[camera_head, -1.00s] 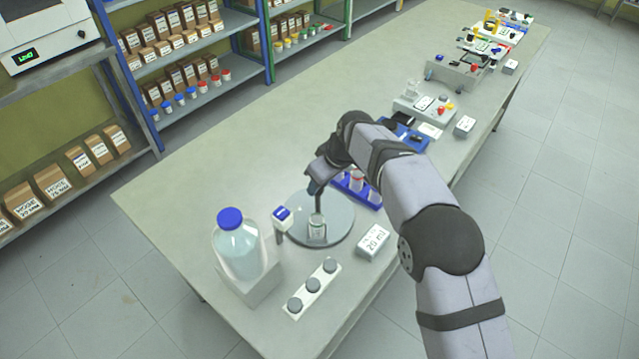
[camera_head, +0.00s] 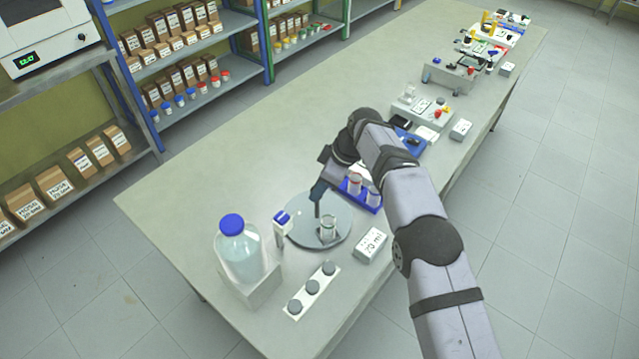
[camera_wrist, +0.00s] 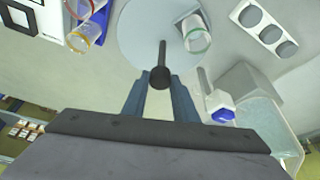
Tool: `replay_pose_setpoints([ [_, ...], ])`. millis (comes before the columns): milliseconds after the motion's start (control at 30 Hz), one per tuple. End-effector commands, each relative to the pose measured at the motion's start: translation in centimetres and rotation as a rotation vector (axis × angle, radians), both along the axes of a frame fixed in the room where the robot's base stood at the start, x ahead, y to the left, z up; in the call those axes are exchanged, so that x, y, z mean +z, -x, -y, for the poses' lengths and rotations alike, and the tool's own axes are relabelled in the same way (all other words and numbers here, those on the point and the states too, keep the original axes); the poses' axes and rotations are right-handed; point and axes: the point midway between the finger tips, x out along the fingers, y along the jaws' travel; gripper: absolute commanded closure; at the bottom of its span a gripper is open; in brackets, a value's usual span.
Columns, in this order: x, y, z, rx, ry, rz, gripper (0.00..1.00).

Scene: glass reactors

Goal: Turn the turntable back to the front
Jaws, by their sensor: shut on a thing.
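The turntable (camera_head: 303,236) is a round grey disc on the bench. A small glass beaker (camera_head: 328,229) stands on its front right part. My gripper (camera_head: 318,192) is above the disc, just behind and left of the beaker, and is shut on the turntable's upright handle. In the wrist view the handle's dark knob (camera_wrist: 160,77) sits between the fingertips of my gripper (camera_wrist: 160,84). The disc (camera_wrist: 140,28) and beaker (camera_wrist: 196,40) also show there. The fingers partly hide the handle in the head view.
A dispenser with a blue-marked head (camera_head: 281,219) stands at the disc's left edge, beside a large blue-capped bottle (camera_head: 240,258). A strip with grey caps (camera_head: 313,286) lies in front. A blue tube rack (camera_head: 360,196) stands close behind.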

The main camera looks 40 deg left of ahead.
Motion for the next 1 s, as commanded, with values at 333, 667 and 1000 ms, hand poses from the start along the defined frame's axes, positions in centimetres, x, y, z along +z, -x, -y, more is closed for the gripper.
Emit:
replay_pose_setpoints([
  [333, 0.12, -0.09, -0.05, 0.059, -0.001, 0.001, 1.00],
  [667, 0.07, -0.07, -0.04, 0.066, -0.001, 0.001, 1.00],
  [1000, 0.05, -0.05, -0.03, 0.065, 0.000, 0.001, 0.56],
])
